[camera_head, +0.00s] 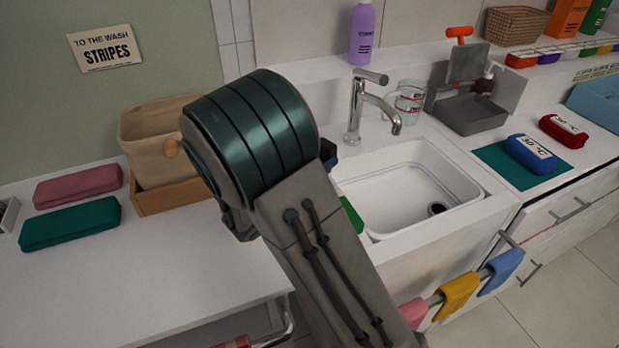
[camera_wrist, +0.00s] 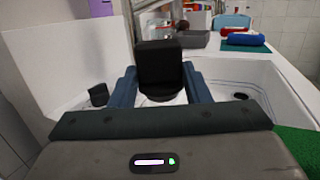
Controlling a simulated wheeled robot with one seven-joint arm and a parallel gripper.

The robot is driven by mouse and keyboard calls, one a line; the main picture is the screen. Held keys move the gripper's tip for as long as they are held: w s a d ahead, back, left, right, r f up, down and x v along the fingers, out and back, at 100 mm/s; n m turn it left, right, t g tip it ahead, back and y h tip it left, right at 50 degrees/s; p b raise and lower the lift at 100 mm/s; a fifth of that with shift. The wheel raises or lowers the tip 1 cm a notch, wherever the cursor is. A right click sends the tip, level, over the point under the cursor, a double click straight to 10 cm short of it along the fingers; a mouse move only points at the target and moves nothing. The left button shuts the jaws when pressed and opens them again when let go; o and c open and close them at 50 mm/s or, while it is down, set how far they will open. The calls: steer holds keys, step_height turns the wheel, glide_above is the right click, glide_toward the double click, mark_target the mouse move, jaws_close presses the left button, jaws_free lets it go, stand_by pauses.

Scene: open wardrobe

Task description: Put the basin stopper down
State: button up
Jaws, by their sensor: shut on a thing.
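My gripper (camera_wrist: 160,90) is shut on the basin stopper (camera_wrist: 160,66), a black blocky piece held upright between the two blue fingers in the wrist view. The white basin (camera_head: 378,186) is in the countertop at right of centre in the head view, with its dark drain hole (camera_head: 437,208) uncovered. In the wrist view the drain (camera_wrist: 240,96) lies to the right of the stopper. My gripper is near the basin's left side. In the head view my arm hides most of it. Whether the stopper's underside touches anything cannot be told.
A chrome tap (camera_head: 357,107) stands behind the basin, beside a glass (camera_head: 410,98). A small dark object (camera_wrist: 98,95) is left of the gripper in the wrist view. A green cloth (camera_head: 352,217) is near the basin's left edge. The left countertop (camera_head: 130,270) has free room in front.

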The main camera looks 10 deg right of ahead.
steer(key=shift+w+a+f, duration=0.5)
steer(key=shift+a+f, duration=0.2)
steer(key=shift+a, duration=0.2)
steer(key=shift+f+b, duration=0.35)
steer(key=shift+f, duration=1.55)
steer(key=shift+f, duration=0.15)
steer(key=o, duration=1.1)
